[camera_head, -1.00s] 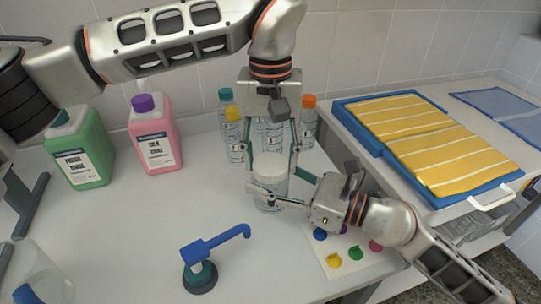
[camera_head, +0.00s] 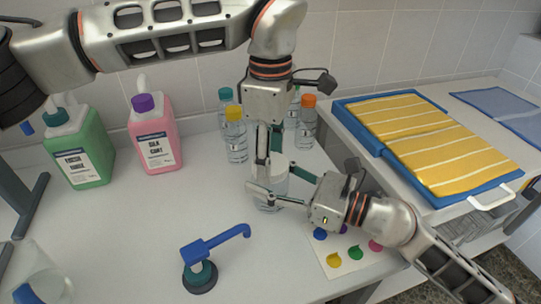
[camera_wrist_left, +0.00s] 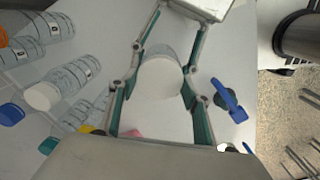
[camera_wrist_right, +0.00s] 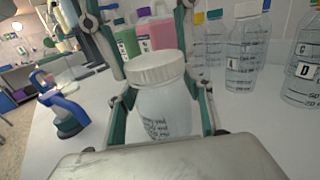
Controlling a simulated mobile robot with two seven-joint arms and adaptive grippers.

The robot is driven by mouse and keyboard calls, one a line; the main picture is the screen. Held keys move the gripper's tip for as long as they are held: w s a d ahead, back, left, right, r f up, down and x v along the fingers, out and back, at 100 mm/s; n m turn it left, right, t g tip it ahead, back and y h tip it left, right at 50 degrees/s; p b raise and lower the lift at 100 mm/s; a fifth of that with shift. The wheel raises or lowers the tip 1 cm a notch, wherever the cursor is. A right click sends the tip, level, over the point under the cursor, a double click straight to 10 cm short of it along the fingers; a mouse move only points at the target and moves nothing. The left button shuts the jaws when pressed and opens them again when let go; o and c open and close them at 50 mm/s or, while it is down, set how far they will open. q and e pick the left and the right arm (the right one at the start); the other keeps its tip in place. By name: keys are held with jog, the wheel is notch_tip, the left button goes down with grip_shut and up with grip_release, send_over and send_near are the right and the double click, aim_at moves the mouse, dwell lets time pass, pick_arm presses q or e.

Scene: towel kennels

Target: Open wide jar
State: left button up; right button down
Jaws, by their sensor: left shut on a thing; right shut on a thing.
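The wide jar (camera_head: 272,190) stands upright on the white counter, clear-bodied with a wide white lid. The jar's body (camera_wrist_right: 162,112) shows below the lid in the right wrist view. My left gripper (camera_head: 270,163) points down from above, shut on the lid (camera_wrist_right: 157,68). In the left wrist view the lid (camera_wrist_left: 158,78) sits between its fingers. My right gripper (camera_head: 276,192) comes in from the right, shut on the body with a finger on either side. The lid sits on the jar's top; I see no gap beneath it. The arms partly hide the jar in the head view.
Several capped bottles (camera_head: 235,138) stand behind the jar. A pink bottle (camera_head: 155,140) and a green bottle (camera_head: 82,152) are at the back left. A blue-handled tool (camera_head: 215,243) stands at front. A paint-spotted sheet (camera_head: 345,250) lies by my right arm. A blue tray (camera_head: 364,136) holds yellow towels.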

pick_arm(q)
jog(key=n, duration=1.5)
jog(key=shift+n, duration=0.3)
jog(key=n, duration=1.3)
jog(key=shift+n, duration=0.3)
jog(key=n, duration=0.9)
